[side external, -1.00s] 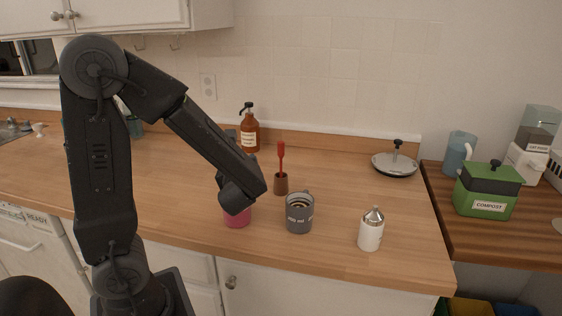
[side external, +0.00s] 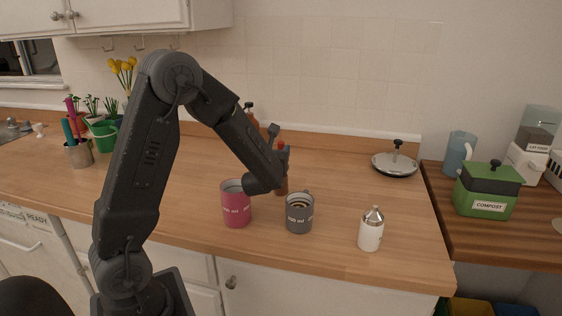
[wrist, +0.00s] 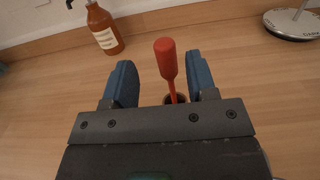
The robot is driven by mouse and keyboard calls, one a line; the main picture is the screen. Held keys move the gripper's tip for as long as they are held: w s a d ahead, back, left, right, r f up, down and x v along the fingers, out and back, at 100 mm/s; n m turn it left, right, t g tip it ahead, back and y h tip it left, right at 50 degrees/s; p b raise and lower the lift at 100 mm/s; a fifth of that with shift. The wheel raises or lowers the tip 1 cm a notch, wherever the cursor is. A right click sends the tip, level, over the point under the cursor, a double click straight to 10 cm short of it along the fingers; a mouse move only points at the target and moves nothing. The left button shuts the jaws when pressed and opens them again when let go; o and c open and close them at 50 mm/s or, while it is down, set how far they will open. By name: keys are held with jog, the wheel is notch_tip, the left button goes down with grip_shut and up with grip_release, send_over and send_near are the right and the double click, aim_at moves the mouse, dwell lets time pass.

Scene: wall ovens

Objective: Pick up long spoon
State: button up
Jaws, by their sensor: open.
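The long spoon (wrist: 166,62) is red with a rounded end. It stands upright in a small brown holder (side external: 281,187) on the wooden counter. In the wrist view the spoon rises between the two blue fingers of my gripper (wrist: 160,78), nearer the right finger. The jaws are open, with a gap visible to the left of the spoon. In the side view my gripper (side external: 278,150) is at the spoon, and most of the spoon is hidden behind it. In the wrist view the holder is mostly hidden by my gripper body.
A pink mug (side external: 236,207) and a grey mug (side external: 299,215) stand in front of the holder. A white bottle (side external: 371,230) is to the right. A brown pump bottle (wrist: 104,30) is behind. The counter between lid and mugs is clear.

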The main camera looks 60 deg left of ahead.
jog(key=x, duration=0.5)
jog(key=shift+w+d+f, duration=0.1)
jog(key=shift+w+d, duration=0.05)
jog(key=shift+w, duration=0.15)
